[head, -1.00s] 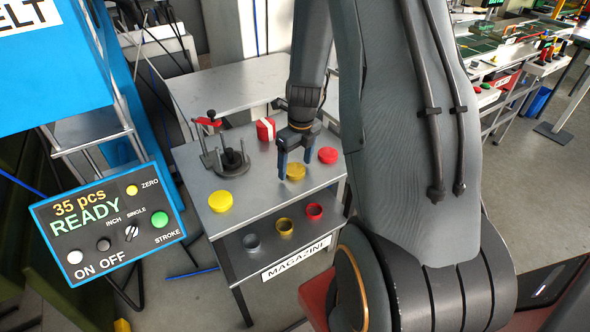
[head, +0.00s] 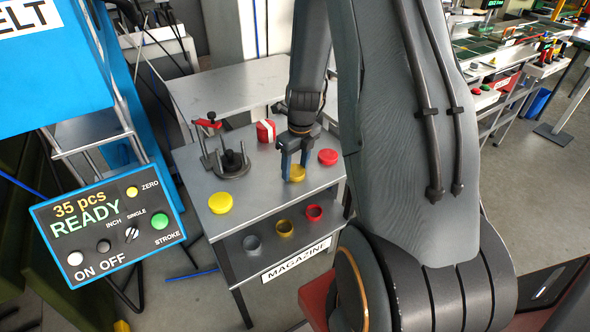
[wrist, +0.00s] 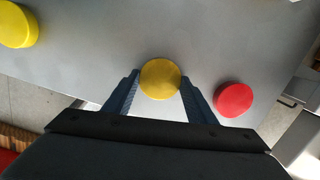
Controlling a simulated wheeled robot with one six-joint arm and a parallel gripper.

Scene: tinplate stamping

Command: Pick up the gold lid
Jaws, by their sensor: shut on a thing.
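The gold lid (head: 297,174) is a small round disc on the grey upper shelf of the stand, between the yellow lid and the red lid. It also shows in the wrist view (wrist: 160,79), between the fingertips. My gripper (head: 294,172) points down over the shelf with its two blue fingers closed on the sides of the gold lid. In the wrist view my gripper (wrist: 160,84) has one finger at each side of the lid. I cannot tell whether the lid is clear of the shelf.
A yellow lid (head: 220,203) lies to the left and a red lid (head: 328,157) to the right. A clamp fixture (head: 232,160) and a red-and-white block (head: 266,131) stand behind. Grey, gold and red cups (head: 285,228) sit on the lower shelf (head: 232,268).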

